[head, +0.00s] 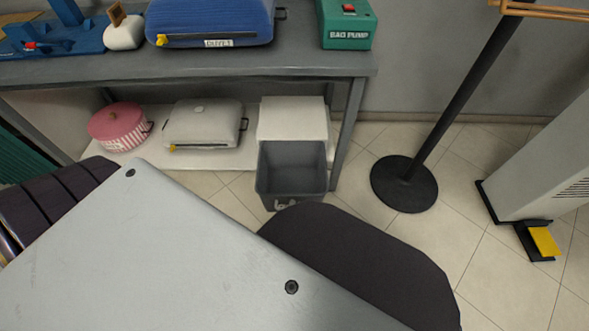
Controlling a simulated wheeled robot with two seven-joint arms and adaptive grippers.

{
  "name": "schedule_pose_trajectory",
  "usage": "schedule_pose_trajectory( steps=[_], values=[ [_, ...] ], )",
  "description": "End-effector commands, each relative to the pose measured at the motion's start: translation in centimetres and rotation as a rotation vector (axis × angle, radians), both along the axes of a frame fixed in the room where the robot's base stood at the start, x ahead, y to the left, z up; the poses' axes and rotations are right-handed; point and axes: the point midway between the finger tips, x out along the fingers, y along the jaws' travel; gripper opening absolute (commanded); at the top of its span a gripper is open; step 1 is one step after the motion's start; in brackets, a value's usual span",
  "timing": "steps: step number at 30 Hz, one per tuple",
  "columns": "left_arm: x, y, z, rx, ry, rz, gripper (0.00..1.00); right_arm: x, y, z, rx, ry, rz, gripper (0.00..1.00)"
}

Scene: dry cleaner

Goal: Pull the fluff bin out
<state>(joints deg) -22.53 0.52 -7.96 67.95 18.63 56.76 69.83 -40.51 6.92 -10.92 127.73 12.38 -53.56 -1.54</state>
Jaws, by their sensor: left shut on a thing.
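The fluff bin (291,168) is an open-topped dark grey drawer. It stands out from the front of a white housing (292,119) on the low shelf under the counter, and its inside looks empty. A small pale handle is at the lower front of the bin. My left gripper (285,205) is at that handle and shut on it. Most of the gripper is hidden behind my own arm, so the fingers' exact hold cannot be made out. My right gripper is not in view.
A pink round box (117,125) and a white case (203,124) share the low shelf (245,150). The dark counter (190,68) is above. A black stand (405,184) and a pale machine with a yellow pedal (544,241) are on the right. Tiled floor between them is clear.

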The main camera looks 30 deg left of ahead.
Motion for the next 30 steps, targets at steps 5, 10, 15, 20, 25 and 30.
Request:
schedule_pose_trajectory(
  steps=[5,10,15,20,25,30],
  values=[
    [0.0,0.0,-0.1,0.0,0.001,0.001,0.0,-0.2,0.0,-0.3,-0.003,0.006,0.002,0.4],
    [0.0,0.0,0.0,0.0,0.001,0.001,0.27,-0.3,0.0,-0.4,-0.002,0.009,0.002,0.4],
    [0.0,0.0,0.0,0.0,0.001,0.0,0.32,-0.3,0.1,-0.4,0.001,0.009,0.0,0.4],
    [0.0,0.0,0.0,-0.001,0.001,0.0,0.32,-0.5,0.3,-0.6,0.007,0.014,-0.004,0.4],
    [-0.5,-0.1,-0.1,-0.001,0.001,0.0,0.32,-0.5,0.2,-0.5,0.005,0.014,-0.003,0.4],
    [-1.8,-0.3,-0.4,0.0,0.003,0.0,0.32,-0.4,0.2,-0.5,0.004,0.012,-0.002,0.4]
  ],
)
